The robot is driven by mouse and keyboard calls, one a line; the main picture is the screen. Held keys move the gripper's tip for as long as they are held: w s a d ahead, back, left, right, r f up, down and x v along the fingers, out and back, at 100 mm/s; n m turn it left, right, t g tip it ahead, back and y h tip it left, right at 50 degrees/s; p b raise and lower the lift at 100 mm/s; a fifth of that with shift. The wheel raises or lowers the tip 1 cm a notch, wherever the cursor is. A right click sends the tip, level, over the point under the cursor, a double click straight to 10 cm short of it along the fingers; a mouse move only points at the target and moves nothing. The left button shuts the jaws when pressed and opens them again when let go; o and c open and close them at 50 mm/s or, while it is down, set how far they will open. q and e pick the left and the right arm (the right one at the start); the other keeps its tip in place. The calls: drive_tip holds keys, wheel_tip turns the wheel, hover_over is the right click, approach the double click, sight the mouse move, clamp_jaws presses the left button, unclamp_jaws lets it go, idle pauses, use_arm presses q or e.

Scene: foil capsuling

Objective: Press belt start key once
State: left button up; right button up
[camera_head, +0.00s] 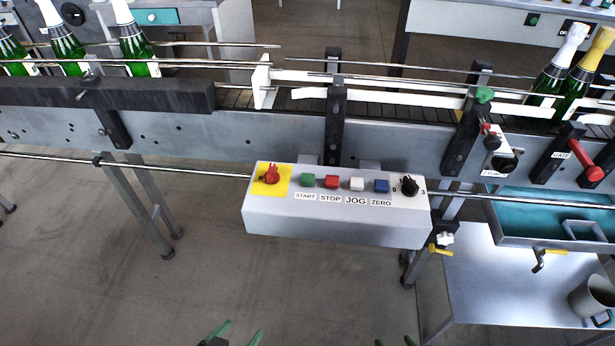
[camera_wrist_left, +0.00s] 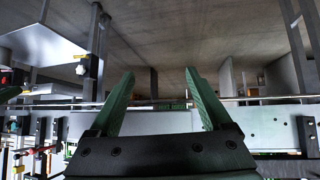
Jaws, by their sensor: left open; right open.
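The control box (camera_head: 335,228) hangs on the front of the conveyor in the head view. The green key labelled START (camera_head: 308,180) sits on its top, between the red emergency knob (camera_head: 271,174) on a yellow plate and the red STOP key (camera_head: 332,182). My left gripper (camera_head: 232,335) shows only its green fingertips at the bottom edge, apart from and below the box. It is open and empty, and its two spread fingers also show in the left wrist view (camera_wrist_left: 158,95). My right gripper (camera_head: 394,342) barely shows at the bottom edge, well below the box.
A white JOG key (camera_head: 357,184), a blue ZERO key (camera_head: 382,186) and a black dial (camera_head: 409,186) stand right of STOP. Green bottles (camera_head: 137,42) stand on the conveyor at left, others at right. A steel table (camera_head: 500,290) stands lower right. Space before the box is clear.

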use_arm(q)
clamp_jaws()
idle(0.4)
idle(1.0)
